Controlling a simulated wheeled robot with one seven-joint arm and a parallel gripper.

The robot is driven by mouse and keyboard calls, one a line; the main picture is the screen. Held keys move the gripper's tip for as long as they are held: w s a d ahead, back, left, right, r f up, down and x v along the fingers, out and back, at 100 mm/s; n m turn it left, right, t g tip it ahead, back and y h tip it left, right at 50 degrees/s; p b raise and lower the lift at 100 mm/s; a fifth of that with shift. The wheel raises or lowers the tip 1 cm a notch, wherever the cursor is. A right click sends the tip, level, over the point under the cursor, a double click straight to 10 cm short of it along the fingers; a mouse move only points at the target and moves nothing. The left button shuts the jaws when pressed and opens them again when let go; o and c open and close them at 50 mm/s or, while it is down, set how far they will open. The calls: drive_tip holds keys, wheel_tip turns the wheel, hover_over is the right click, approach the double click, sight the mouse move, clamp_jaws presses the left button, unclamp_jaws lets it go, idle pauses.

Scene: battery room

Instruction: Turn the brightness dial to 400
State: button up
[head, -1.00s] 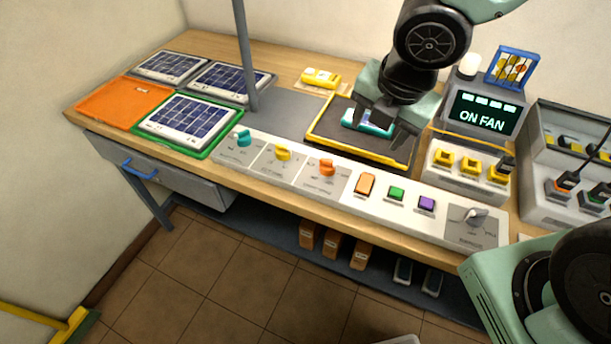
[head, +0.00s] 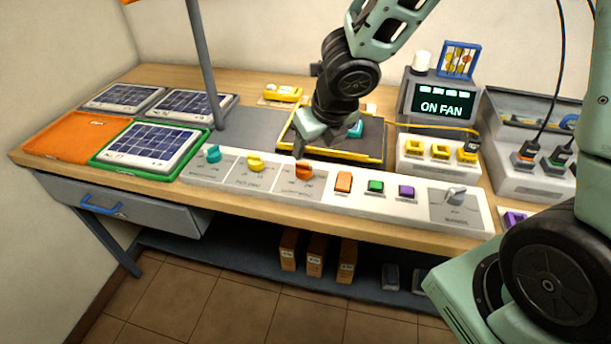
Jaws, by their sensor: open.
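A white control panel (head: 410,212) runs along the front of the bench. It carries a teal dial (head: 213,153), a yellow dial (head: 254,161), an orange dial (head: 304,169) and a grey dial (head: 455,196) at its right end. Their labels are too small to read, so I cannot tell which is the brightness dial or its setting. My gripper (head: 316,142) is open above the front left of the yellow-edged dark tray (head: 345,154), just behind the orange dial. Its fingertips are partly hidden by its own body. It appears apart from the dials.
Orange, green and purple buttons sit between the orange and grey dials. A teal item (head: 355,130) lies on the tray. A grey post (head: 203,65) stands left, near the solar panels (head: 155,140). Plug boxes are at right.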

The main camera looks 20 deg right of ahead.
sight(305, 166)
drive_tip(key=b+x, duration=0.5)
drive_tip(key=x, duration=0.4)
drive_tip(key=shift+w+f, duration=0.1)
drive_tip(key=shift+f, duration=0.15)
drive_tip(key=c, duration=1)
